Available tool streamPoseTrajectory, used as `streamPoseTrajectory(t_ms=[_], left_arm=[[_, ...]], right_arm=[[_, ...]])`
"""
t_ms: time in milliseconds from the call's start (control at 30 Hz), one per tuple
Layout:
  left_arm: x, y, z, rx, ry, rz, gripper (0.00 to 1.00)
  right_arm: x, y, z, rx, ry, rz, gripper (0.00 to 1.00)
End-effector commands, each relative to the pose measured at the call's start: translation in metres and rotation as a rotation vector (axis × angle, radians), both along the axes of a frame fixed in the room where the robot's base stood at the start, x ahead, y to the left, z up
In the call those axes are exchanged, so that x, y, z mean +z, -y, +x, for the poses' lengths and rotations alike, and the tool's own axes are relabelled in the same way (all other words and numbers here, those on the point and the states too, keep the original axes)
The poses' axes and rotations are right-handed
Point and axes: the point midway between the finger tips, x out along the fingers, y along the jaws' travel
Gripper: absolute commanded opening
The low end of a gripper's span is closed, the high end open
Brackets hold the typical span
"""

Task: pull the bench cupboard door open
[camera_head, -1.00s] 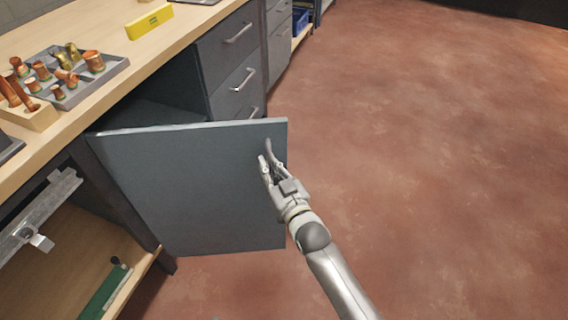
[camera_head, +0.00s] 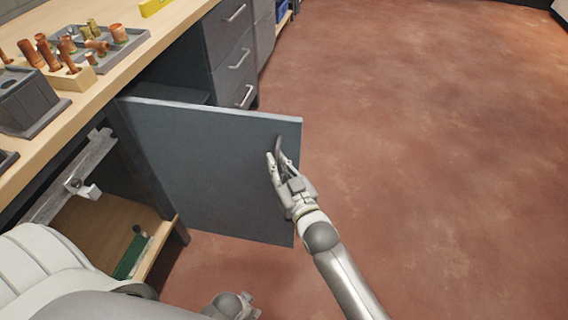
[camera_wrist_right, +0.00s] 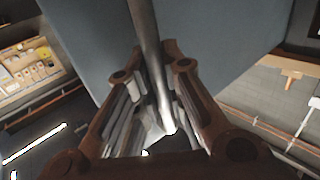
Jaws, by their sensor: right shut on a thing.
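The cupboard door (camera_head: 205,165) is a grey-blue panel under the wooden bench. It stands swung well out from the bench, with the dark cupboard opening behind it. My right gripper (camera_head: 279,160) is at the upper right of the door's face, shut on the door handle (camera_head: 279,146). In the right wrist view the handle (camera_wrist_right: 146,40) is a metal bar running down between the fingers of my right gripper (camera_wrist_right: 155,95), in front of the door (camera_wrist_right: 215,40). My left gripper (camera_head: 236,305) shows at the bottom edge, away from the door; its fingers are too unclear to read.
The bench top (camera_head: 130,62) carries a tray of copper fittings (camera_head: 110,52), a wooden block (camera_head: 62,76) and a dark grey box (camera_head: 30,100). Drawers (camera_head: 235,60) stand beyond the door. Open shelving is at the lower left. The red floor (camera_head: 430,140) to the right is clear.

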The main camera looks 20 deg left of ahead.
Motion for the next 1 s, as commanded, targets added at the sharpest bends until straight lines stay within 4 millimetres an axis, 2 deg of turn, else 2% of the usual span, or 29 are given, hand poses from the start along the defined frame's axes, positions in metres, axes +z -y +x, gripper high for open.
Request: streamPoseTrajectory(t_ms=[300,333,500,833,1000], left_arm=[[0.000,-0.001,0.000,0.001,-0.001,0.001,0.40],[0.000,-0.001,0.000,0.001,-0.001,0.001,0.40],[-0.001,-0.001,0.000,0.001,-0.002,0.001,0.40],[-0.001,0.003,0.000,0.001,-0.002,-0.004,0.40],[-0.001,0.002,0.000,0.000,-0.003,-0.003,0.40]], right_arm=[[0.000,0.003,0.002,-0.005,0.008,-0.005,0.00],[0.000,0.003,0.002,-0.005,0.008,-0.005,0.12],[0.000,0.002,0.002,-0.004,0.006,-0.003,0.34],[0.000,0.002,0.000,-0.002,0.002,-0.001,0.34],[-0.001,0.012,-0.010,-0.002,0.000,-0.001,0.34]])
